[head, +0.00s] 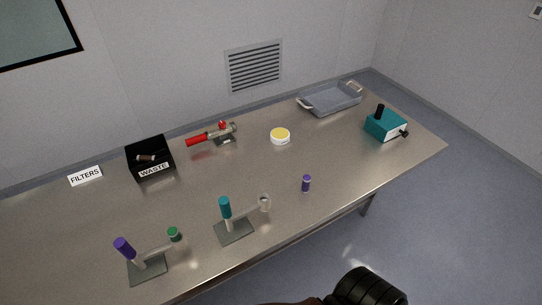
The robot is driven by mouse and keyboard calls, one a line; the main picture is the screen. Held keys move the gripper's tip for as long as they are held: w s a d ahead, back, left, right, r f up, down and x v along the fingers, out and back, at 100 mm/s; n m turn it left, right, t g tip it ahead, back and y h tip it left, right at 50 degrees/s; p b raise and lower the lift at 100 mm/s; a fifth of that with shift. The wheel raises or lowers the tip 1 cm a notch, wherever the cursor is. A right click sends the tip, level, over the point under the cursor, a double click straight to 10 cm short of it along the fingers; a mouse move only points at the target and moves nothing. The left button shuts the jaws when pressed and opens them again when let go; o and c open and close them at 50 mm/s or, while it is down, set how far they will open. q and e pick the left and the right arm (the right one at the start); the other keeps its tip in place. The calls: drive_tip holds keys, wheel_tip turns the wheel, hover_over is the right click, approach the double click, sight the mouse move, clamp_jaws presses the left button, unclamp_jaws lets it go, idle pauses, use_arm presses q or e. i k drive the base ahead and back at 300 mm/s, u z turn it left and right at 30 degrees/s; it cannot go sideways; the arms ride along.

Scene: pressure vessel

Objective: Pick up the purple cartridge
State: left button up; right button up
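A small purple cartridge (306,184) stands upright on the metal table, right of the middle, with a pale band near its top. It is apart from everything around it. Another purple cylinder (125,248) sits tilted on a grey-based stand (148,270) at the front left. Neither of my grippers shows. A black rounded part of my own arm (370,288) shows at the bottom edge, in front of the table.
A teal-topped stand (234,231) with a clear cup is left of the cartridge. Behind are a black WASTE bin (158,172), a red-handled valve (197,139), a yellow-topped round container (280,135), a grey tray (332,101) and a teal box (384,126). The table around the cartridge is clear.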

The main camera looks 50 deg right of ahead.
sight(307, 178)
drive_tip(key=z, duration=1.85)
